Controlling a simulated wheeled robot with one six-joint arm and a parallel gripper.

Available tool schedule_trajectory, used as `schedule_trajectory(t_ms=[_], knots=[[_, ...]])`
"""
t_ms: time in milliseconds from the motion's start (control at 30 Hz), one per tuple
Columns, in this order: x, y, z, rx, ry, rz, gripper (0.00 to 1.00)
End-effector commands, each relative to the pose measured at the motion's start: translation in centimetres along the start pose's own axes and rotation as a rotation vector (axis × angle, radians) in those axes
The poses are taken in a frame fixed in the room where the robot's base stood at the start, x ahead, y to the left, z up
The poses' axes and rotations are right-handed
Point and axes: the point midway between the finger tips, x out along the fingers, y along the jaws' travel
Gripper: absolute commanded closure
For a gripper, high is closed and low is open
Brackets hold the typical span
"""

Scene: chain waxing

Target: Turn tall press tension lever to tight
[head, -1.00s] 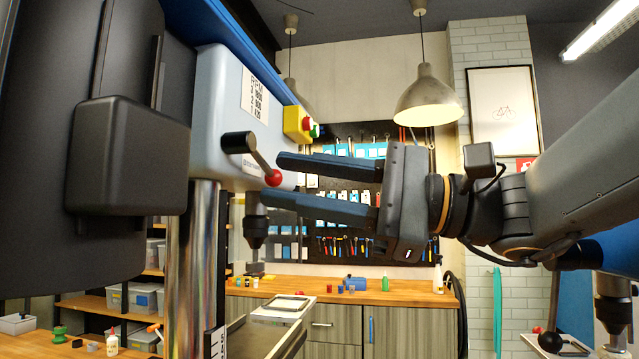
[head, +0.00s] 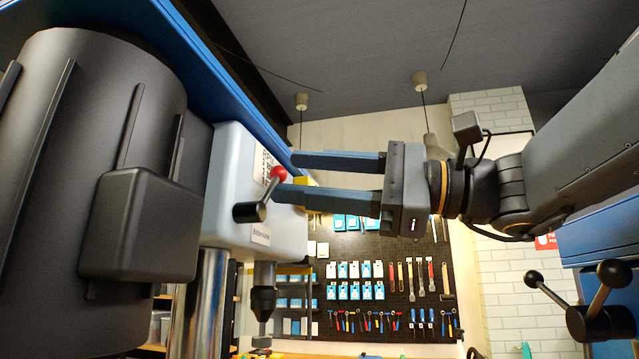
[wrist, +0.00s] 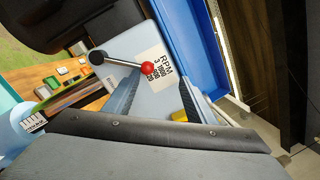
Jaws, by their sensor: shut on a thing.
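The exact contact on the knob is hard to make out.
The press's large black motor housing (head: 110,140) fills the left. A blue cover (head: 215,60) runs above the head, and the chuck (head: 263,290) hangs below. A yellow switch box (head: 305,181) sits behind my fingers. Another machine's black-knobbed handle (head: 590,300) stands at lower right.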

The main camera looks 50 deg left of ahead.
Motion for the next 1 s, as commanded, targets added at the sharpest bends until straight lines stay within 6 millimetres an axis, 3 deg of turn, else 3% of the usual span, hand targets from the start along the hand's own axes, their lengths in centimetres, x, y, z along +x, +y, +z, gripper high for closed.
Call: schedule_trajectory(t_ms=[1000], knots=[[-5.8, -1.3, 0.0, -0.001, 0.0, -0.004, 0.65]])
